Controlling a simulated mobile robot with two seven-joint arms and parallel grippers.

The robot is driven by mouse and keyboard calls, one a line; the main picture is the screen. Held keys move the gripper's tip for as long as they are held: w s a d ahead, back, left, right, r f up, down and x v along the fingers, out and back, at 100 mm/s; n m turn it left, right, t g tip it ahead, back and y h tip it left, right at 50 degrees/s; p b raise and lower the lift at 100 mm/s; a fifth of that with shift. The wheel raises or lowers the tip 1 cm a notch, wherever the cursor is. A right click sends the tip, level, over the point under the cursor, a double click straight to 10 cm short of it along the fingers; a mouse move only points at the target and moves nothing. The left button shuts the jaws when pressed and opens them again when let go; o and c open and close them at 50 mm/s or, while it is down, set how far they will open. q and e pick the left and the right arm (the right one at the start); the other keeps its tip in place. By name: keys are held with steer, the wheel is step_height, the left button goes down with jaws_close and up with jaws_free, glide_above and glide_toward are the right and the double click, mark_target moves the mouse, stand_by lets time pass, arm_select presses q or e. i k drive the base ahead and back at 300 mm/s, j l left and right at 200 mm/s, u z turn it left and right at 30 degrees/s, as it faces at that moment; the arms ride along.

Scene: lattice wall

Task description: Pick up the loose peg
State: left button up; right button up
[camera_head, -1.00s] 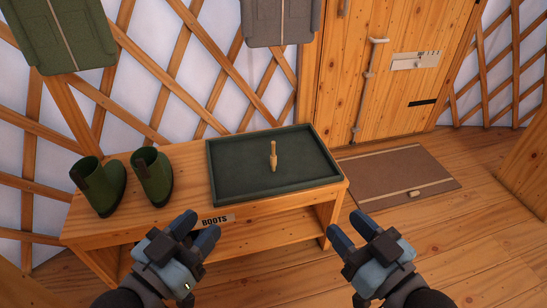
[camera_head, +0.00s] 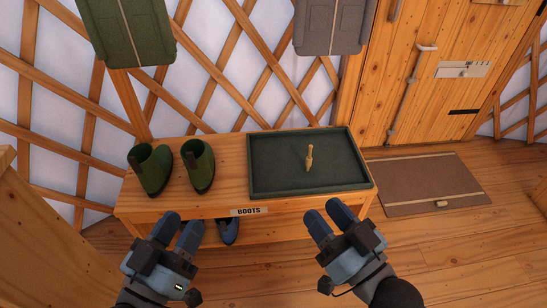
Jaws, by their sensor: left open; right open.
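The tray sits on the right part of the low wooden bench (camera_head: 225,148). My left gripper (camera_head: 177,228) is open and empty, in front of the bench's left part. My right gripper (camera_head: 328,217) is open and empty, in front of the bench, nearer to the viewer than the peg. Neither gripper touches the peg.
A pair of green boots (camera_head: 174,168) stands on the bench left of the tray. A blue shoe (camera_head: 229,231) shows under the bench behind the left gripper. A brown doormat (camera_head: 425,185) lies right of the bench, before a wooden door (camera_head: 440,80). A lattice wall rises behind.

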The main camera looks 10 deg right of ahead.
mark_target(309, 162)
steer(key=i+l+u, duration=0.15)
steer(key=l+u, duration=0.35)
steer(key=i+l+u, duration=0.1)
steer(key=l+u, duration=0.2)
steer(key=u, duration=0.15)
steer(key=l+u, duration=0.2)
steer(key=l, duration=1.15)
steer(key=i, duration=0.05)
